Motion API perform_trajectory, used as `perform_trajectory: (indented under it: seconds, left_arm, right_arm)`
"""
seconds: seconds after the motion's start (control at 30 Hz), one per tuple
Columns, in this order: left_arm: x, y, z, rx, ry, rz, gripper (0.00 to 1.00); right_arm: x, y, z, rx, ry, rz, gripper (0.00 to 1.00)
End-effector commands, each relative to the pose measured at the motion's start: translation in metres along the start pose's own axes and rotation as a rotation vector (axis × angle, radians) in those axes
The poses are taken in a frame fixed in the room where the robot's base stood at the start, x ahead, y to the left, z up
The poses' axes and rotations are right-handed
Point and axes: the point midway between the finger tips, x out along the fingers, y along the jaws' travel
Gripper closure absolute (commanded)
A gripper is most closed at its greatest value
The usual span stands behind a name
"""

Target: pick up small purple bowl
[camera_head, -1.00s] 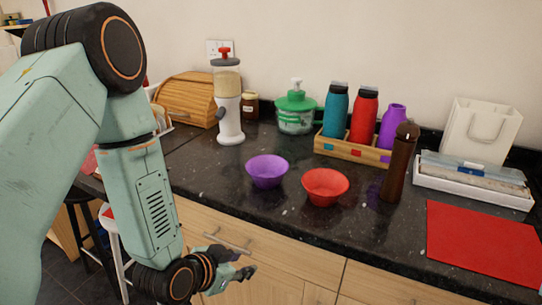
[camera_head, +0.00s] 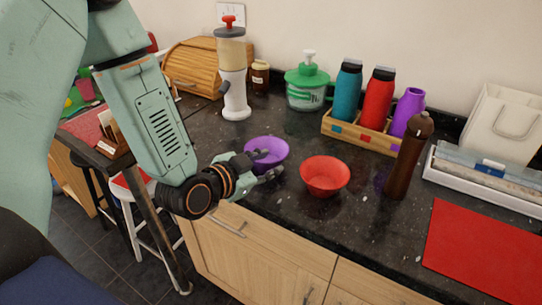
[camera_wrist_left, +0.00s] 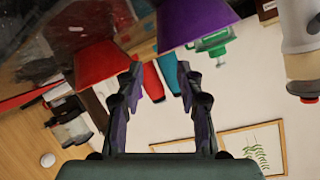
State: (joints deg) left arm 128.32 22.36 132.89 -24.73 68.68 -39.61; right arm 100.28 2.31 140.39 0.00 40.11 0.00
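The small purple bowl (camera_head: 268,148) stands upright on the dark counter, left of the red bowl (camera_head: 325,175). My left gripper (camera_head: 266,166) is at the bowl's near side, by the counter's front edge, and covers part of it. In the left wrist view, the fingers (camera_wrist_left: 158,80) are apart with nothing between them. The purple bowl (camera_wrist_left: 195,22) shows large just beyond the fingertips there, and the red bowl (camera_wrist_left: 97,65) is at the left. I cannot tell whether a finger touches the purple bowl. My right gripper is not in view.
A brown grinder (camera_head: 408,160) stands right of the red bowl. Behind are a wooden rack (camera_head: 362,135) of bottles, a green-lidded container (camera_head: 307,92) and a white dispenser (camera_head: 234,85). A red mat (camera_head: 480,250) lies at the right.

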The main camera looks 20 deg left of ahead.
Motion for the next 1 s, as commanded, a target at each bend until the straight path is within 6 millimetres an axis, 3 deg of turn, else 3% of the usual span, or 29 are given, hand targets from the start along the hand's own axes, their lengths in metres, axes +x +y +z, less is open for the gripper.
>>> perform_trajectory:
  seconds: [0.27,0.6,0.87,1.0]
  left_arm:
    - [0.019,0.002,0.003,0.001,-0.001,0.001,0.63]
    - [0.064,0.002,0.006,0.001,0.001,0.001,0.63]
    - [0.068,0.001,0.006,-0.003,-0.001,0.0,0.63]
    - [0.068,0.001,0.006,-0.003,-0.001,0.001,0.72]
  right_arm:
    - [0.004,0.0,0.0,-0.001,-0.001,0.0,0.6]
    - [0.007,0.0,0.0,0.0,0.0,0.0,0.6]
    - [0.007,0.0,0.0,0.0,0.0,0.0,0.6]
    - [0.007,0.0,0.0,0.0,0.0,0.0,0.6]
